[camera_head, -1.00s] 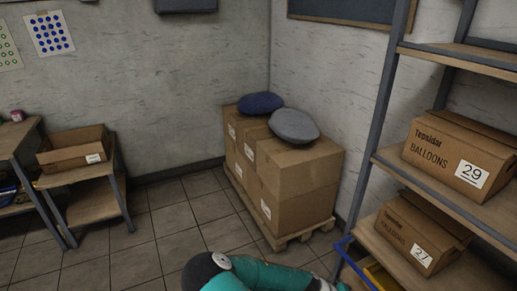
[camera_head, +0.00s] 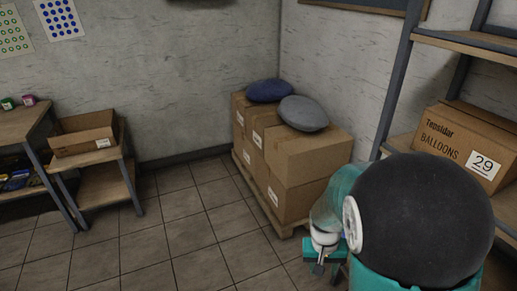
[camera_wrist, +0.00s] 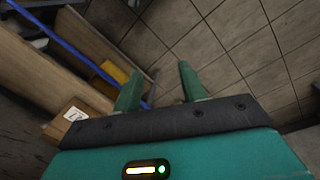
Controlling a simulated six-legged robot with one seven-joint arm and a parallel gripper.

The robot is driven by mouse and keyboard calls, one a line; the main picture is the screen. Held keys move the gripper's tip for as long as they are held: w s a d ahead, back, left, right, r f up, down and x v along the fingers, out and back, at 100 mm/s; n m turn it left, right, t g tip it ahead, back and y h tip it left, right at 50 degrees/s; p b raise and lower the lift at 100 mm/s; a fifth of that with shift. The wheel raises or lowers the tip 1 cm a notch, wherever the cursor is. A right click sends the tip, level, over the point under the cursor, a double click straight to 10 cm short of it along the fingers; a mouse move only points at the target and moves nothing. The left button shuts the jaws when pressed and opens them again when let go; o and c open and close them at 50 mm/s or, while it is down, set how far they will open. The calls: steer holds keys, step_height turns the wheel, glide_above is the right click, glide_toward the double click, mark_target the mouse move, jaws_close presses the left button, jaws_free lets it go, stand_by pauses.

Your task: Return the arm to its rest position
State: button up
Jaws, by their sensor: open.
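In the wrist view, my gripper (camera_wrist: 160,88) is open, with its two green fingers apart and nothing between them. The tiled floor and part of a shelf lie beyond the fingers. In the head view, my teal arm with its large black joint fills the lower right and covers part of the shelf. My gripper (camera_head: 318,268) hangs small at the lower end of the arm, in front of the stacked boxes' right end. Its fingers are hard to make out there.
Stacked cardboard boxes (camera_head: 305,165) on a pallet hold a blue cushion (camera_head: 269,91) and a grey cushion (camera_head: 304,113). The right shelf holds a balloon box (camera_head: 462,148) marked 29. An open box (camera_head: 82,138) sits on a left side table. The floor (camera_head: 165,245) is clear.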

steer(key=s+r+t, duration=0.2)
steer(key=s+r, duration=0.2)
steer(key=r, duration=0.4)
steer(key=s+a+r+n+t, duration=0.1)
steer(key=s+r, duration=0.3)
steer(key=r, duration=0.4)
steer(key=s+a+r+t+y, duration=0.1)
steer(key=s+r+t, duration=0.2)
steer(key=s+r, duration=0.2)
step_height(320, 180, up, 3)
steer(key=shift+f, duration=0.1)
steer(key=shift+s, duration=0.1)
